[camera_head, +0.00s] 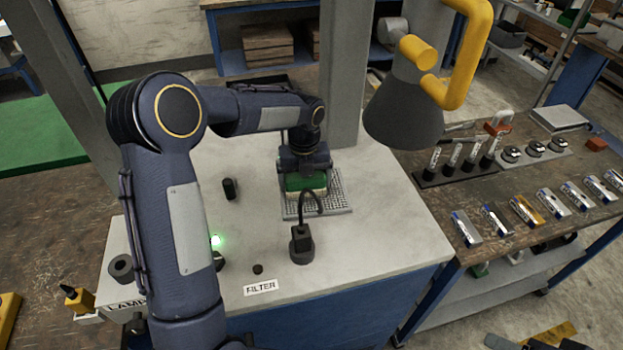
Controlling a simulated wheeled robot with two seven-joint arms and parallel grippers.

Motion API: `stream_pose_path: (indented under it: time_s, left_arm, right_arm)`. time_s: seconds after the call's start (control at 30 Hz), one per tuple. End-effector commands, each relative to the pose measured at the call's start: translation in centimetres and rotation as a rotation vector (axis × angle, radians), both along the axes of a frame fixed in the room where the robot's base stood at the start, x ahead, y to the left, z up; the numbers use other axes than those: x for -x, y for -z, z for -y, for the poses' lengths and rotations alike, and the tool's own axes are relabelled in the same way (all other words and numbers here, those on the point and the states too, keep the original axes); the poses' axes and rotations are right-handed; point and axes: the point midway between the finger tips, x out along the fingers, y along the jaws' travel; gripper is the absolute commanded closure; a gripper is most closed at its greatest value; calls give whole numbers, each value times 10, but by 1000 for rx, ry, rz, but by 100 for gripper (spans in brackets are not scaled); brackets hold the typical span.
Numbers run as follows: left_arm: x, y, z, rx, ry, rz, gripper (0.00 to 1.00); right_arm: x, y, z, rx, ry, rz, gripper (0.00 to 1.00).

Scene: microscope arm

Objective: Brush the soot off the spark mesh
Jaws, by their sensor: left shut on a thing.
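The spark mesh (338,194) is a pale grey grid panel lying on the light worktop, near its middle. My left gripper (304,172) is above the mesh, coming down from my arm, and is shut on a green brush (306,182). The brush's pale lower edge is over the left part of the mesh. I cannot tell whether the bristles touch it. Soot cannot be made out at this size. The gripper and brush hide the far left part of the mesh. My right gripper is not in view.
A black curved stalk on a round base (301,247) stands just in front of the mesh. A dark grey hood (404,110) with yellow pipework hangs to the right. A small black post (230,188) stands left. A side table (500,190) at right holds several bottles and boxes.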

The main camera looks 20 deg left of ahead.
Motion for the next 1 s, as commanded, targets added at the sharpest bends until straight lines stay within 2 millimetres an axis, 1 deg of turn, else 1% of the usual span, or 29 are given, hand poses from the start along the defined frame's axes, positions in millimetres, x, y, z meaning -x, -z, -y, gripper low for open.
stream_pose_path:
  time_s: [0.1, 0.4, 0.57, 0.8, 1.0]
  left_arm:
    - [4, 1, -5, -2, -1, -3, 27]
    - [3, 1, -4, -2, 0, -3, 27]
    - [0, -1, 1, -1, 2, -3, 27]
    - [-9, -2, 15, 0, 2, -1, 27]
    - [-10, -2, 17, -1, 1, -1, 27]
  right_arm:
    - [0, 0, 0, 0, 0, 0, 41]
    - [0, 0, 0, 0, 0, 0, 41]
    - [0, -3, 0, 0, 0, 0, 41]
    - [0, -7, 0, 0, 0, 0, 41]
    - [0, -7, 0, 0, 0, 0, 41]
